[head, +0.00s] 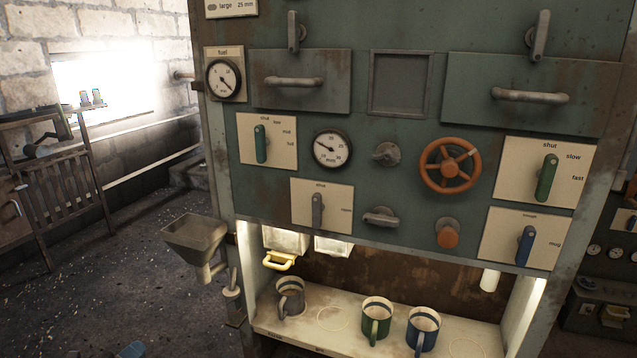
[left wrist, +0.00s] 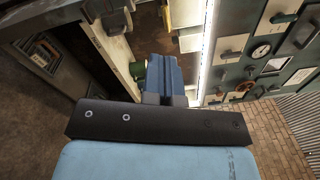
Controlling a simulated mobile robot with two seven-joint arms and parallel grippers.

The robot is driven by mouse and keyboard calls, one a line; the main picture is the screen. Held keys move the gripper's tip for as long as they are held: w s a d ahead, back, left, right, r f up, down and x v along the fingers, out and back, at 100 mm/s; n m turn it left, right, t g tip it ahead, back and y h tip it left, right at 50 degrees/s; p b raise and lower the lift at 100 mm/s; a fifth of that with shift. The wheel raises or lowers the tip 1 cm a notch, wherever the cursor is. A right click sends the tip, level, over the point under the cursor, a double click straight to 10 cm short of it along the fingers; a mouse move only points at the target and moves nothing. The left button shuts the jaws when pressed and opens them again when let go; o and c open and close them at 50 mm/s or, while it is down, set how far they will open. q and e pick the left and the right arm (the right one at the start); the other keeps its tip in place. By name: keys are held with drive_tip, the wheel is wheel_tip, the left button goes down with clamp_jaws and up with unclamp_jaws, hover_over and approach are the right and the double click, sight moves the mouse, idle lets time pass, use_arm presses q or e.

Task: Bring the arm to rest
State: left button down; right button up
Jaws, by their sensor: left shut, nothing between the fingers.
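My left gripper (left wrist: 165,75) shows in the left wrist view with its two blue fingers together and nothing between them. It points toward the lit lower shelf, beside the front panel. It appears apart from everything; the exact gap cannot be told. In the head view only a small pale blue piece, seemingly of my left arm, shows at the bottom edge, left of the machine. My right gripper is in neither view.
The green machine panel (head: 370,195) carries levers, a dial (head: 332,149) and an orange handwheel (head: 450,165). Below, the shelf (head: 330,340) holds a grey mug (head: 291,298), a green mug (head: 377,316) and a blue mug (head: 423,328). A funnel (head: 193,236) juts out left. Floor at left is open.

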use_arm(q)
drive_tip(key=s+d+f+n+g+y, duration=0.1)
drive_tip(key=s+d+f+n+g, duration=0.25)
drive_tip(key=s+n, duration=0.4)
drive_tip(key=s+d+f+n+g+y, duration=0.2)
drive_tip(key=s+d+n, duration=0.25)
drive_tip(key=s, duration=0.65)
drive_tip(key=s+d+f+n+g+y, duration=0.1)
drive_tip(key=s+d+f+n+g, duration=0.15)
drive_tip(key=s+n, duration=0.55)
drive_tip(key=d+r+n+t, duration=0.15)
drive_tip(key=d+n, duration=0.25)
drive_tip(key=d, duration=0.8)
wheel_tip(320, 180, up, 16)
drive_tip(key=s+a+p, duration=0.1)
drive_tip(key=p, duration=2.1)
drive_tip(key=shift+a, duration=0.2)
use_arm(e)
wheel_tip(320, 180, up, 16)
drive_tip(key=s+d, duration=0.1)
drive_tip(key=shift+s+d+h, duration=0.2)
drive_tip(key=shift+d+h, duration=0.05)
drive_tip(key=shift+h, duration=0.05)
use_arm(q)
drive_tip(key=c, duration=1.8)
unclamp_jaws()
drive_tip(key=shift+r, duration=0.15)
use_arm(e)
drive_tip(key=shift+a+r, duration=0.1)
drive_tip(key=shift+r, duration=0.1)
